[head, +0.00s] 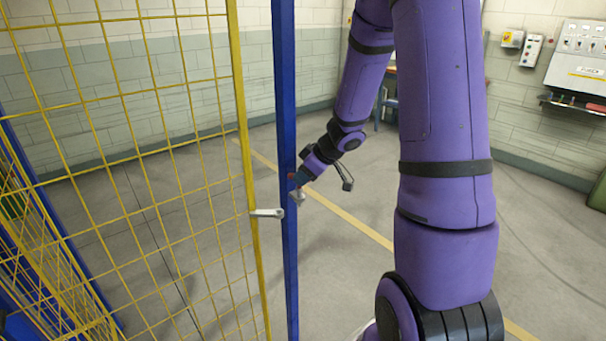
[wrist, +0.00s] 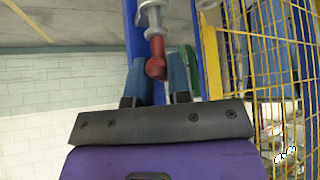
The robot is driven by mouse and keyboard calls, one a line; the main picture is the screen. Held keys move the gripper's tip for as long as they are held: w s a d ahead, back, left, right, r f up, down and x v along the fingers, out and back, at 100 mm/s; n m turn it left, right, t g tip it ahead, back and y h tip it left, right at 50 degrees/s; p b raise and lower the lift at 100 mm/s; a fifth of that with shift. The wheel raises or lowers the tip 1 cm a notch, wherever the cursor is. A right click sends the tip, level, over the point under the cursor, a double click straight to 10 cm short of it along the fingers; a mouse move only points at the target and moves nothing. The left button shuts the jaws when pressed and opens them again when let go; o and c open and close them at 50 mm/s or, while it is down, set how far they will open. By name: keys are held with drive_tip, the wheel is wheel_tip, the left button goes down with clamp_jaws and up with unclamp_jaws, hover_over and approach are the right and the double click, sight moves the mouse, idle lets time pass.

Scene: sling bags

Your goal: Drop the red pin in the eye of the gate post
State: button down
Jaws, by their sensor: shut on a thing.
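The red pin (wrist: 157,58) is between the two blue fingers of my gripper (wrist: 156,82), its rounded red end near the fingertips. My gripper is shut on it. Grey metal (wrist: 152,16) with a flange lies in line with the pin's far end; I cannot tell whether this is the pin's shank or the eye, or whether the pin is in the eye. In the head view, my gripper (head: 298,180) is beside the blue gate post (head: 287,110). A small grey fitting (head: 299,196) shows at the post just below the fingers. The red pin there is tiny and mostly hidden.
A yellow mesh gate (head: 247,150) stands left of the post, with a grey latch bar (head: 267,213) reaching toward it. A green curved thing (wrist: 190,60) shows beside the right finger in the wrist view. Wall boxes (head: 577,58) are far right. The floor behind is open.

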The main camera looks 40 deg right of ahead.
drive_tip(key=shift+f, duration=1)
drive_tip(key=c, duration=1)
unclamp_jaws()
drive_tip(key=v, duration=1)
drive_tip(key=shift+s+d+r, duration=0.1)
drive_tip(key=shift+s+r, duration=0.15)
